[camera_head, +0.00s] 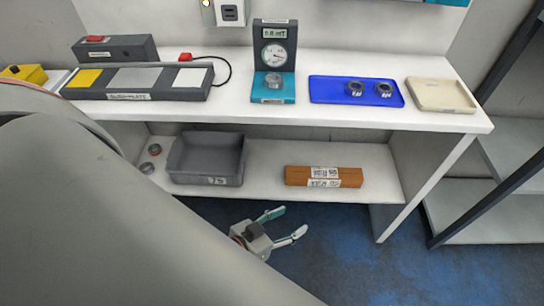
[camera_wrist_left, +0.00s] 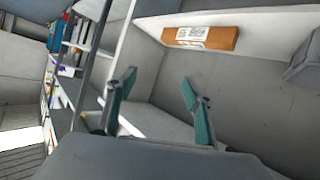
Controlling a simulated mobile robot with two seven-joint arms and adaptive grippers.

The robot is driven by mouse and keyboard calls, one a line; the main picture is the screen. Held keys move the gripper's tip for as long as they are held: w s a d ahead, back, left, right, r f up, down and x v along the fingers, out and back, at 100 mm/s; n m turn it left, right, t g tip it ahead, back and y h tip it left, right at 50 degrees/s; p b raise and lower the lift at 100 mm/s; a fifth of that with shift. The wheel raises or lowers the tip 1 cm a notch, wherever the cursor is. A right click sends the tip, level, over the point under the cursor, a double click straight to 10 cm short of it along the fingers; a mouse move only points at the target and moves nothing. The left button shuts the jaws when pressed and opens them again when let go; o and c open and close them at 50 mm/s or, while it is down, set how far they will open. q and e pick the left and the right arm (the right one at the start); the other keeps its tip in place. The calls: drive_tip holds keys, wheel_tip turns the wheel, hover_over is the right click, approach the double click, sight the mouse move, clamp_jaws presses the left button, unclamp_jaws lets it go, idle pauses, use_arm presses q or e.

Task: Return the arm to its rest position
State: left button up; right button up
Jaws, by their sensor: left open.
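My left gripper (camera_head: 281,224) is open and empty. In the head view it is low, over the blue floor in front of the bench (camera_head: 330,128). My left arm (camera_head: 110,215) fills the lower left of that view and hides part of the bench and floor. In the left wrist view the two teal fingertips (camera_wrist_left: 157,94) are spread apart with nothing between them. My right gripper is not seen in either view.
On the bench stand a dial gauge (camera_head: 274,47) with a ring part at its foot, a blue tray (camera_head: 330,90) with two ring parts, and a beige tray (camera_head: 440,95). The lower shelf holds a grey bin (camera_head: 207,180) and a brown box (camera_head: 323,177). A rack (camera_head: 500,190) stands right.

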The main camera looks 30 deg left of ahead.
use_arm(q)
drive_tip(key=s+a+f+m+g+y, duration=0.1)
drive_tip(key=s+a+f+m+g, duration=0.1)
drive_tip(key=s+f, duration=0.2)
wheel_tip(320, 180, down, 2)
drive_tip(key=shift+a+f+m, duration=0.1)
drive_tip(key=shift+a+m, duration=0.2)
drive_tip(key=shift+m, duration=0.1)
drive_tip(key=shift+s, duration=0.1)
drive_tip(key=shift+s+d+r+p, duration=0.1)
drive_tip(key=shift+d+r+p, duration=0.05)
drive_tip(key=shift+r+p, duration=0.4)
drive_tip(key=shift+f, duration=0.1)
